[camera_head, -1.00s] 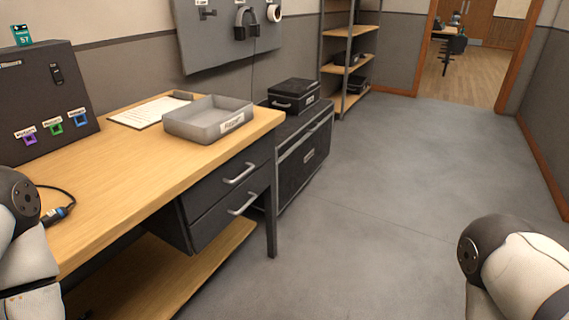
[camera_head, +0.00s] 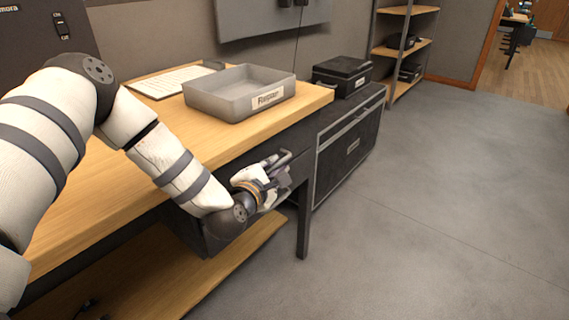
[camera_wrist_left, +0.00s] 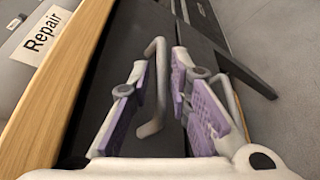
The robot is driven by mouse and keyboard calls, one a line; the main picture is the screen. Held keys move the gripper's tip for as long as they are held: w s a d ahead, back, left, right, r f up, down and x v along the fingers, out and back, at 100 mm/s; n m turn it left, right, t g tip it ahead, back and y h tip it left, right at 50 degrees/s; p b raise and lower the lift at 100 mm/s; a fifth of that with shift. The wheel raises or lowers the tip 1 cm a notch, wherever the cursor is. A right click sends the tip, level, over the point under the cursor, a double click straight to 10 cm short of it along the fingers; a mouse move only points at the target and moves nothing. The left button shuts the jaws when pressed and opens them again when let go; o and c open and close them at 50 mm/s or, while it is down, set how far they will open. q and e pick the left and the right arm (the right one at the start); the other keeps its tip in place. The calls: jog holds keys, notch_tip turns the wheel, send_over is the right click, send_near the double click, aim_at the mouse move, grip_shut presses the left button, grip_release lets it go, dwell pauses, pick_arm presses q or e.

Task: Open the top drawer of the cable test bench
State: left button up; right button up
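The cable test bench (camera_head: 95,205) has a wooden top and dark drawers under its right end. In the left wrist view the top drawer's front (camera_wrist_left: 125,45) is beside the wooden edge, with a pale bar handle (camera_wrist_left: 153,90). My left gripper (camera_head: 278,163) is at the drawer fronts, which it largely hides in the head view. In the wrist view its two purple-padded fingers (camera_wrist_left: 162,72) are apart, with the top handle showing between them. I cannot tell whether they touch it. The lower handle (camera_wrist_left: 235,105) is partly behind the right-hand finger. My right gripper is not in view.
A grey tray (camera_head: 225,100) labelled Repair stands on the bench top near its right end. A dark cabinet (camera_head: 345,150) with a black case (camera_head: 342,75) on it stands beyond the bench. The floor to the right is clear.

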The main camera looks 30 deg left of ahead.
aim_at(279, 164)
pick_arm(q)
jog(key=x, duration=0.4)
jog(key=shift+w, duration=0.2)
grip_shut()
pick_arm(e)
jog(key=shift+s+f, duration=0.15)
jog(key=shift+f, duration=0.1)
